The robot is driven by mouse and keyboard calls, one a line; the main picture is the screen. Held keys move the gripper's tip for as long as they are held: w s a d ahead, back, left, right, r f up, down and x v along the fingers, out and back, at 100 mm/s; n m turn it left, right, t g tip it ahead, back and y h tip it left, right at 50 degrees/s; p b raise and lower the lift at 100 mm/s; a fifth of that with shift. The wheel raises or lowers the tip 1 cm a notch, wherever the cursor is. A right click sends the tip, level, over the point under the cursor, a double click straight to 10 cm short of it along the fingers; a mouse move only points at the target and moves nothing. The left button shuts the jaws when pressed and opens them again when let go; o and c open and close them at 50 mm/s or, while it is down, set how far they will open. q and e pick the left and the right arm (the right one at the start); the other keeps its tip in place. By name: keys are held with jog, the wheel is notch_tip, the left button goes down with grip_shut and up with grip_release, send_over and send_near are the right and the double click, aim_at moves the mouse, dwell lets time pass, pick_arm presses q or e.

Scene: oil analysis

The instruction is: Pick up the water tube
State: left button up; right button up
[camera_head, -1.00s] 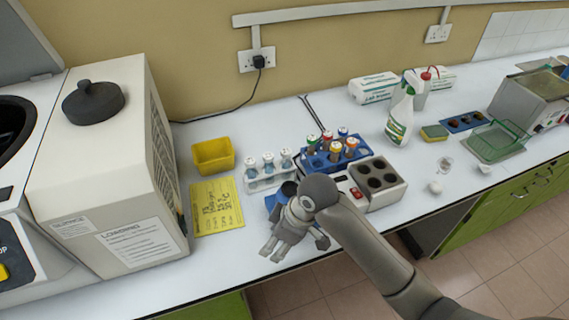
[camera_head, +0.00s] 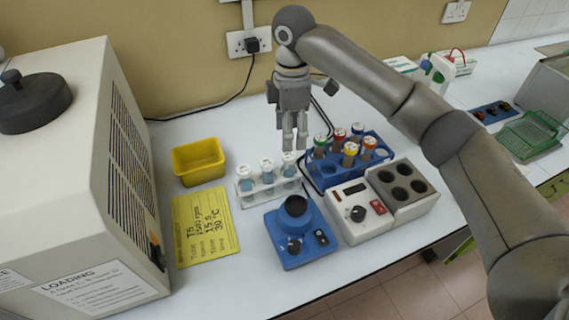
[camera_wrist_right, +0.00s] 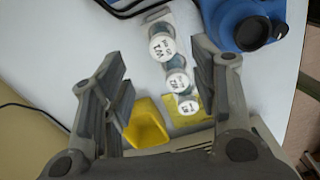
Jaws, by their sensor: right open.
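Three tubes with white caps and pale blue contents stand upright in a white rack (camera_head: 270,192): a left one (camera_head: 244,175), a middle one (camera_head: 267,170) and a right one (camera_head: 289,163). Their cap labels are too small to read surely, so I cannot tell which is the water tube. My right gripper (camera_head: 294,147) is open and empty, pointing down above the right end of the rack. In the right wrist view, the nearest cap (camera_wrist_right: 162,46) shows between the open fingers, with the other two beyond it. My left gripper is out of view.
A blue rack (camera_head: 340,172) with several coloured-cap tubes stands right of the white rack. A blue mixer (camera_head: 290,249) stands in front, beside a white heater block (camera_head: 355,228). A yellow bin (camera_head: 198,161) and yellow note (camera_head: 204,226) lie left. A large machine (camera_head: 70,190) fills the far left.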

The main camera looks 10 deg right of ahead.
aim_at(289, 155)
jog(key=shift+w+d+r, duration=0.15)
jog(key=shift+d, duration=0.05)
jog(key=shift+f, duration=0.2)
jog(key=f, duration=0.3)
jog(key=f+p, duration=0.1)
jog(key=shift+s+f, duration=0.15)
jog(key=shift+s, duration=0.2)
jog(key=f, duration=0.1)
jog(key=f+p, duration=0.1)
jog(key=f, duration=0.2)
jog(key=shift+a+f+p, duration=0.3)
jog(key=shift+f+p, duration=0.05)
jog(key=shift+f, duration=0.3)
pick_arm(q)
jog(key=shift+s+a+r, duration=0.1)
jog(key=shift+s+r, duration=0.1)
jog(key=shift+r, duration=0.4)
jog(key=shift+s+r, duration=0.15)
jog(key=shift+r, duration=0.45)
pick_arm(e)
jog(key=shift+f, duration=0.1)
jog(key=c, duration=0.4)
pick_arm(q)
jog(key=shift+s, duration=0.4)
pick_arm(e)
jog(key=c, duration=0.6)
